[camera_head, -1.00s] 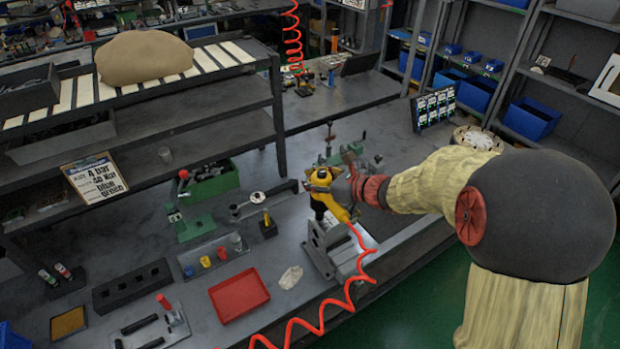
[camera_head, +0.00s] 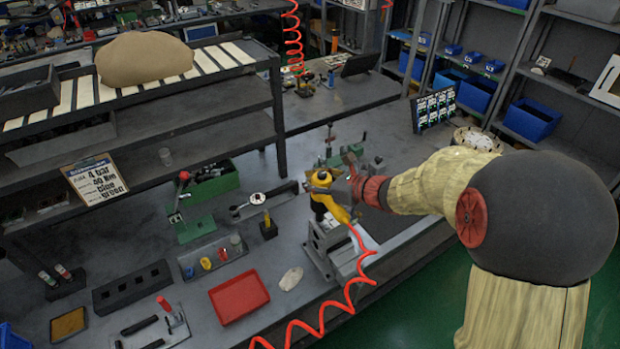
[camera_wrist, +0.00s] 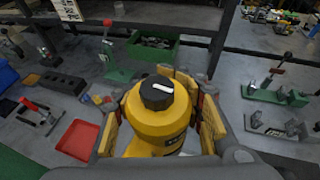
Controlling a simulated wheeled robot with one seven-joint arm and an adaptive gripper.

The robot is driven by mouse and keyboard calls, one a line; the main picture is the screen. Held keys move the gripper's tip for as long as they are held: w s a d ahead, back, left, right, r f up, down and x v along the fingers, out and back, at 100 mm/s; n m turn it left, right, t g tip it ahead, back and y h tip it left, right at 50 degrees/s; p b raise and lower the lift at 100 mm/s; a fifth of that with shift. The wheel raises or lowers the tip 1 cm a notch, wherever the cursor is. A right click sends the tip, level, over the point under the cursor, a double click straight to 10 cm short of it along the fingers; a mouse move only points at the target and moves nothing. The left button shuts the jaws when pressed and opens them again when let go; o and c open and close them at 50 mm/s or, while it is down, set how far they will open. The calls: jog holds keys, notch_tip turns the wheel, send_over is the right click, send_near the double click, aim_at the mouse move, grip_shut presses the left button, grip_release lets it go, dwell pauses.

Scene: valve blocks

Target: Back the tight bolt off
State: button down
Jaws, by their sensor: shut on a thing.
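My gripper (camera_head: 334,183) is shut around a yellow pneumatic tool (camera_head: 323,197) with a red coiled air hose. The tool stands over a grey vise-like fixture (camera_head: 318,237) at the bench's front edge. In the wrist view, my gripper (camera_wrist: 160,122) has a finger on each side of the yellow tool body (camera_wrist: 158,128), and a black knob with a white mark (camera_wrist: 157,92) tops it. The bolt and the tool's lower end are hidden beneath the tool and cannot be made out.
A red tray (camera_head: 239,297), a black block with several square holes (camera_head: 131,287) and a green press (camera_head: 191,221) stand left on the bench. The red hose (camera_head: 350,289) loops across the bench's front edge.

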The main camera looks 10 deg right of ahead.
notch_tip(320, 180, up, 7)
jog(key=p, duration=0.4)
dwell(0.4)
dwell(0.5)
